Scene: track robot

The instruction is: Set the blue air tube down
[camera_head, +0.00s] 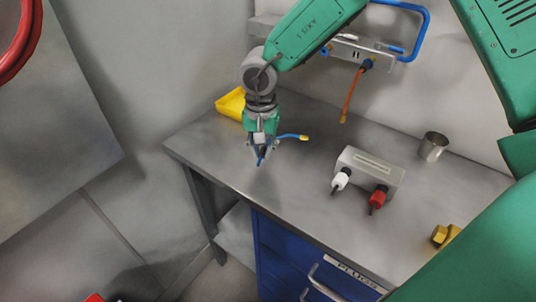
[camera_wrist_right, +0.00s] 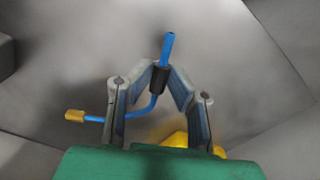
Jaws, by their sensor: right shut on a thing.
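The blue air tube (camera_head: 289,136) is a thin bent blue tube with a yellow end piece and a black collar. My right gripper (camera_head: 260,155) points down over the left part of the grey workbench (camera_head: 290,205) and is shut on the tube. In the right wrist view, the tube (camera_wrist_right: 154,103) is pinched at its black collar between the fingertips (camera_wrist_right: 163,78). Its straight blue end sticks out past the tips, and its yellow end lies to the left. The gap between tube and bench top is hard to tell. My left gripper is not in view.
A yellow bin (camera_head: 230,104) stands behind the gripper. A grey box (camera_head: 369,172) with a white plug (camera_head: 341,179) and a red plug (camera_head: 378,198), a metal cup (camera_head: 433,146) and a yellow object (camera_head: 441,235) stand farther right. An orange hose (camera_head: 352,95) hangs from the wall unit.

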